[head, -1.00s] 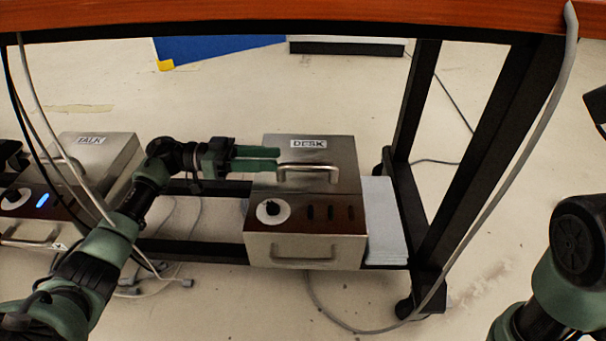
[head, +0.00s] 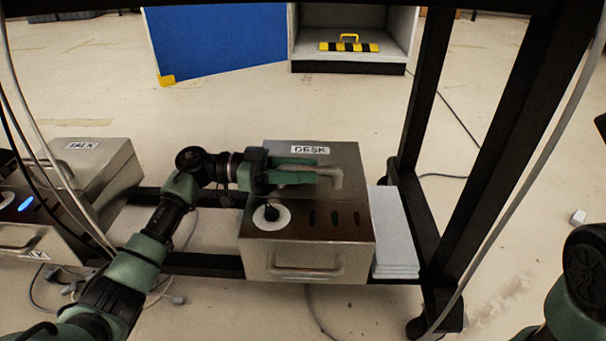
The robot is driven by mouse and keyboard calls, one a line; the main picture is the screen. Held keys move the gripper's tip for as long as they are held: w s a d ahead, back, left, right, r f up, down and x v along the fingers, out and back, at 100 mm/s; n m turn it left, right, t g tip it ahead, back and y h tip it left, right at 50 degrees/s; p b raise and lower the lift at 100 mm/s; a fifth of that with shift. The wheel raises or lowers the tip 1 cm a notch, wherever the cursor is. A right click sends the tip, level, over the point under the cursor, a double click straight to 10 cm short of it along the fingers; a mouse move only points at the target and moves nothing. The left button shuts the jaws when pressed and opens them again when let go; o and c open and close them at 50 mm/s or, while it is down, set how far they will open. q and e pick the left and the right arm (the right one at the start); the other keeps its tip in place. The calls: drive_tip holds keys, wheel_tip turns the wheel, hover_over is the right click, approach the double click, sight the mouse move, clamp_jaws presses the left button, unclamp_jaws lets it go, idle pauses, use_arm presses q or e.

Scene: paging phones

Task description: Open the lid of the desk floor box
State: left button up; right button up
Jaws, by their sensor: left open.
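The desk floor box (head: 300,262) is a metal box with a lid labelled DESK, on the lower shelf of the rack. Its lid (head: 345,153) looks shut, with a bar handle (head: 335,178) on it. My left gripper (head: 316,170) reaches in from the left over the lid. Its green fingers are open and overlap the left part of the handle in the picture. I cannot tell whether they touch it. The front of the box has a dial (head: 271,214), dark slots and a second handle (head: 305,270). My right gripper is out of view.
A similar metal box (head: 105,165) with a blue light stands at the left. Pale stacked sheets (head: 395,235) lie right of the desk box. Dark rack posts (head: 425,110) and hanging cables (head: 530,180) flank the space. An open cabinet (head: 405,30) stands behind.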

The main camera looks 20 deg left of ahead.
use_arm(q)
drive_tip(key=shift+c, duration=0.2)
clamp_jaws()
drive_tip(key=shift+s+f, duration=0.1)
idle(1.1)
